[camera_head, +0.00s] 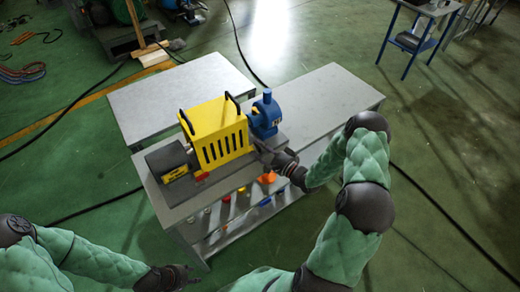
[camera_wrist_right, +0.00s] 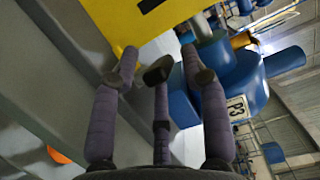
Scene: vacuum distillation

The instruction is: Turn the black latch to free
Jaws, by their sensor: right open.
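The yellow machine housing (camera_head: 217,132) with two black handles stands on the grey table. A blue pump-like unit (camera_head: 265,115) joins its right end. My right gripper (camera_head: 265,153) is at the housing's front right corner, below the blue unit. In the right wrist view, my right gripper (camera_wrist_right: 160,62) is open, its fingers spread towards the yellow housing (camera_wrist_right: 130,18) and the blue unit (camera_wrist_right: 235,75). A small black piece (camera_wrist_right: 158,70) shows between the fingers; I cannot tell whether it is the latch or a fingertip. My left gripper (camera_head: 180,277) is low, away from the table.
A dark grey box (camera_head: 168,170) with a yellow label sits left of the housing. The grey table (camera_head: 320,95) is clear at the right. Cables run across the green floor.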

